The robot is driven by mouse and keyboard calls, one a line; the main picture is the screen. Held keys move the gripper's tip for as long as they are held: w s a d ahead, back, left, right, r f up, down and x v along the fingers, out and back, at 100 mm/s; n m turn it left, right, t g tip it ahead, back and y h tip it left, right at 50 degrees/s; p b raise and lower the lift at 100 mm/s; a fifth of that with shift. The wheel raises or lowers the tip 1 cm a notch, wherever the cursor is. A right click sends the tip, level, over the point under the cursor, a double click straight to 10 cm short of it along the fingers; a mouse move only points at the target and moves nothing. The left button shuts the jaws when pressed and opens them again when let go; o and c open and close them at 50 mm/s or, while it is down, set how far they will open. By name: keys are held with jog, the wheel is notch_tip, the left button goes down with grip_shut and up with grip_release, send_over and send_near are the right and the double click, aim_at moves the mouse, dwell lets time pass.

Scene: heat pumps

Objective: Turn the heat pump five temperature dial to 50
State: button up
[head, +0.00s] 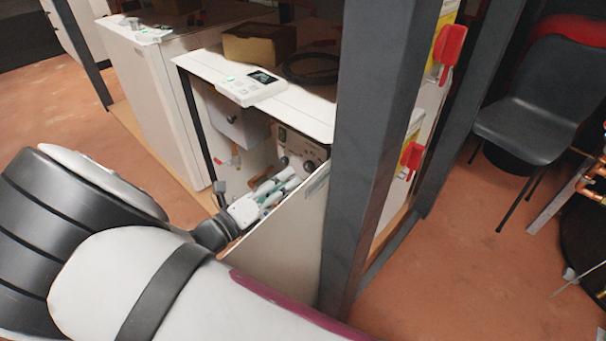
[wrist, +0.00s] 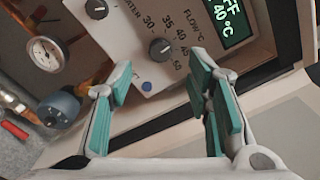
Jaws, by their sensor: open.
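The heat pump control panel (wrist: 187,20) shows a dark round temperature dial (wrist: 160,48) with a "FLOW °C" scale from 30 to 50 around it. I cannot clearly tell which number its pointer marks. A lit green display (wrist: 228,18) beside it reads "OFF" and "40°C". My gripper (wrist: 160,84) is open and empty, its teal-padded fingers on either side and short of the dial, apparently not touching it. In the head view my gripper (head: 275,188) reaches into the open unit, just in front of the panel (head: 300,150).
A second dark knob (wrist: 97,9), a round gauge (wrist: 45,53) and a blue-grey cylindrical part (wrist: 58,104) sit left of the dial. A white side panel (head: 285,235) and a dark post (head: 378,120) stand close to my arm's right.

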aim_at(306, 168)
jog(key=b+x, duration=0.2)
jog(key=x, duration=0.4)
jog(key=shift+w+d, duration=0.2)
jog(key=shift+w, duration=0.05)
grip_shut()
